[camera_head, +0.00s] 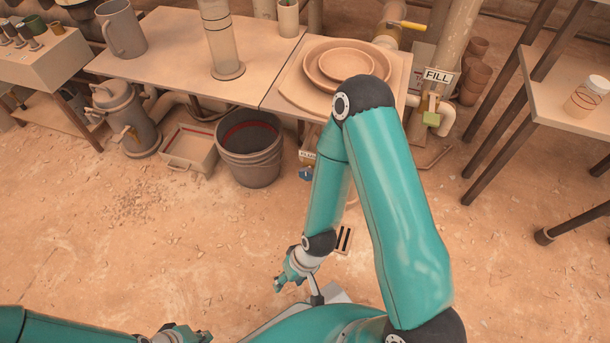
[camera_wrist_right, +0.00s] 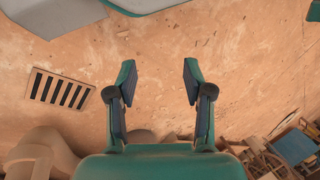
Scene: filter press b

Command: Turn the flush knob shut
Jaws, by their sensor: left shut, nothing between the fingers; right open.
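The flush knob (camera_head: 306,174) is a small blue knob under a partly covered label (camera_head: 307,156), low at the front of the bench and just left of my right arm. My right gripper (camera_head: 281,284) hangs well in front of the knob, apart from it, over the floor. In the right wrist view its two fingers (camera_wrist_right: 158,82) are spread, with only bare floor between them. The knob is not seen in that view. My left gripper (camera_head: 194,336) is at the bottom edge, shut and empty, far from the knob.
A grey bucket (camera_head: 249,148) stands left of the knob, beside a shallow box (camera_head: 190,146). A floor drain grate (camera_head: 343,240) also shows in the wrist view (camera_wrist_right: 60,89). A FILL valve (camera_head: 432,118) is to the right. The front floor is mostly clear.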

